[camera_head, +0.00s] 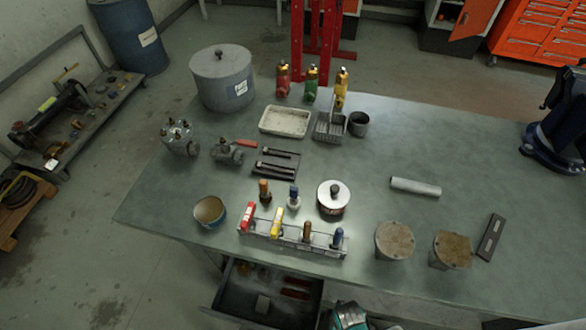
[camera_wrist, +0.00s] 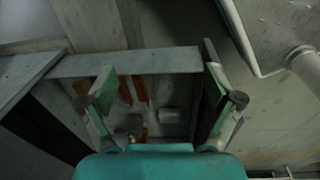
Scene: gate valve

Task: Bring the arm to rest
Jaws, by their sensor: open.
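My gripper (camera_wrist: 160,90) is open in the wrist view, its two fingers spread wide apart. Nothing shows held between them. Past the fingers is the open drawer (camera_wrist: 130,63), which holds some brownish-orange pieces and a small pale block. In the head view the teal part of my arm end (camera_head: 348,316) shows at the bottom edge, just right of the open drawer (camera_head: 315,312) and below the bench's front edge. The fingers cannot be made out in that view.
The green workbench (camera_head: 480,135) carries a tool rack (camera_head: 290,238), a grey valve with a red handle (camera_head: 228,152), a large lidded pot (camera_head: 222,78), two round brown-topped pots (camera_head: 394,240) and a pale tube (camera_head: 415,187). The bench's right part is mostly clear.

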